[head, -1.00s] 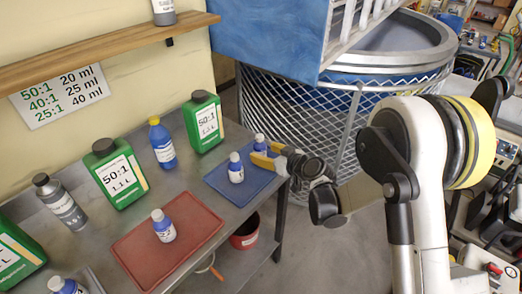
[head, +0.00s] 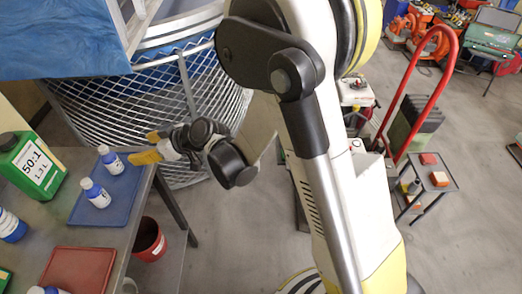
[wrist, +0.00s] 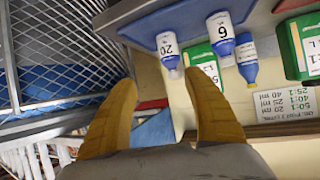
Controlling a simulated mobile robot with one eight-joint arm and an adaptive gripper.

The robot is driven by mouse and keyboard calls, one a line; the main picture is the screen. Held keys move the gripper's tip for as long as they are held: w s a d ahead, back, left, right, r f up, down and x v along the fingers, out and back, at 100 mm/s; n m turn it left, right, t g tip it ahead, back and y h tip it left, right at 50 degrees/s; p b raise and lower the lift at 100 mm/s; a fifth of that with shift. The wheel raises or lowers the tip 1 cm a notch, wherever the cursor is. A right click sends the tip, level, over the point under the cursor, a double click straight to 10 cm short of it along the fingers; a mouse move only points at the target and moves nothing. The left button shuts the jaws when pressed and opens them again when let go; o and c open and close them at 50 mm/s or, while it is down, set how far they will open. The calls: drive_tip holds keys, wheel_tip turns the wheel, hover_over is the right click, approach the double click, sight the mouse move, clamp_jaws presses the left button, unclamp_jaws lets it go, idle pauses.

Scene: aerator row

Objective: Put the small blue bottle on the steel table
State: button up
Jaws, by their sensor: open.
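The farther bottle (head: 108,160) is nearest my gripper (head: 143,146); the other bottle (head: 95,193) is nearer the camera. In the wrist view, which looks upside down, one bottle reads 20 (wrist: 168,50) and one reads 6 or 9 (wrist: 222,35). My gripper is open and empty, its yellow fingers apart by the mat's right edge, with no bottle between them. A small grey table (head: 425,185) stands at the right.
A green jug (head: 32,165), a taller blue bottle (head: 10,225) and a red mat (head: 78,270) are on the left table. A red bucket (head: 149,240) is below its edge. A mesh-sided tank (head: 110,105) stands behind.

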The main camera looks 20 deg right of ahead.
drive_tip(key=s+d+r+m+h, duration=0.3)
drive_tip(key=s+d+r, duration=0.3)
drive_tip(key=d, duration=0.4)
drive_tip(key=s+d+r+m+h, duration=0.3)
drive_tip(key=s+d+r, duration=0.1)
drive_tip(key=s+d, duration=0.4)
drive_tip(key=s+d+m+h, duration=0.3)
drive_tip(key=s+d+h, duration=0.1)
drive_tip(key=s+d, duration=0.5)
drive_tip(key=shift+s+d+m+g, duration=0.35)
drive_tip(key=shift+d+m+g, duration=0.05)
drive_tip(key=shift+d, duration=0.5)
drive_tip(key=shift+f, duration=0.1)
drive_tip(key=shift+f+b, duration=0.35)
drive_tip(key=shift+b, duration=0.1)
